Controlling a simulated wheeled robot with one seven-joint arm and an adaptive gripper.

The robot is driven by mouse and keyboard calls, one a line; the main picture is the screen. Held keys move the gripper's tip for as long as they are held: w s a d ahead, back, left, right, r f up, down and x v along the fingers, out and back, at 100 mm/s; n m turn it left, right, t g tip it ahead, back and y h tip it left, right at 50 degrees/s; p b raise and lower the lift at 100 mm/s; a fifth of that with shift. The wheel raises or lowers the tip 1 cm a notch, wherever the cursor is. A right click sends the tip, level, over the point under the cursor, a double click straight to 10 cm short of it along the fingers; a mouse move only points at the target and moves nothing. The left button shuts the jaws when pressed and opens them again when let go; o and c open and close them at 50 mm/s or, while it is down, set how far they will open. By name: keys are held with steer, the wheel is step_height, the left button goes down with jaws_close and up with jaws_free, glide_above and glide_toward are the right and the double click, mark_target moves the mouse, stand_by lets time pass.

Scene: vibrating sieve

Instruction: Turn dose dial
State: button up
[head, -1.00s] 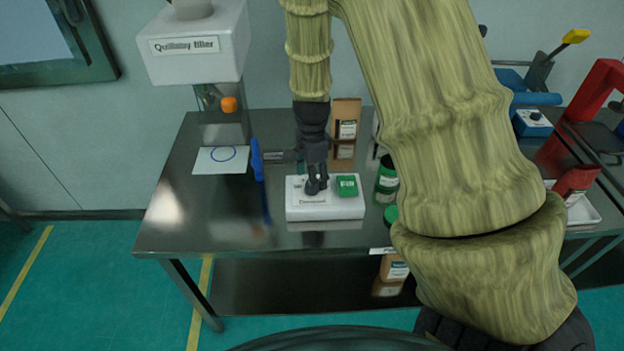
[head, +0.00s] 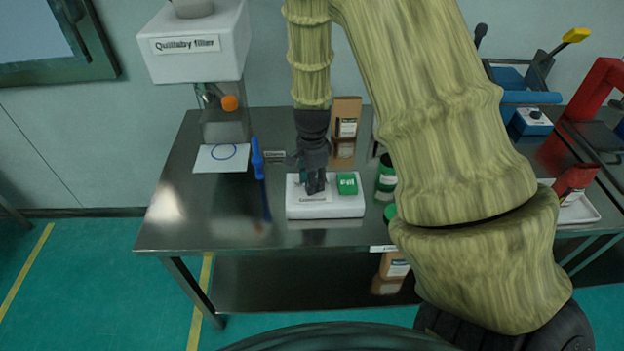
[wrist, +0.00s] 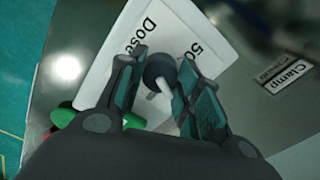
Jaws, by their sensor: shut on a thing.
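The dose dial (wrist: 157,68) is a dark round knob with a white pointer, on a white box (head: 335,209) with "Dose" lettering in the wrist view. My gripper (head: 317,189) points straight down over the left part of the box. In the wrist view my gripper (wrist: 160,82) has one finger on each side of the dial and is shut on it. In the head view the fingers hide the dial. A green button (head: 347,184) is on the box, right of my gripper.
The box stands on a steel table (head: 165,225). A blue-handled tool (head: 257,158) and the filler (head: 194,48) are to the left. A brown bag (head: 345,118) stands behind, and a green jar (head: 386,180) is close on the right. The table's front left is clear.

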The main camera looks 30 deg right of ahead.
steer(key=shift+n, duration=0.4)
steer(key=n+p, duration=0.1)
steer(key=n, duration=0.3)
steer(key=n+p, duration=0.1)
steer(key=n, duration=0.3)
steer(key=n+p, duration=0.1)
steer(key=n, duration=0.4)
steer(key=shift+n+p, duration=0.3)
steer(key=shift+n, duration=1.7)
steer(key=o, duration=1.1)
steer(key=shift+c, duration=0.2)
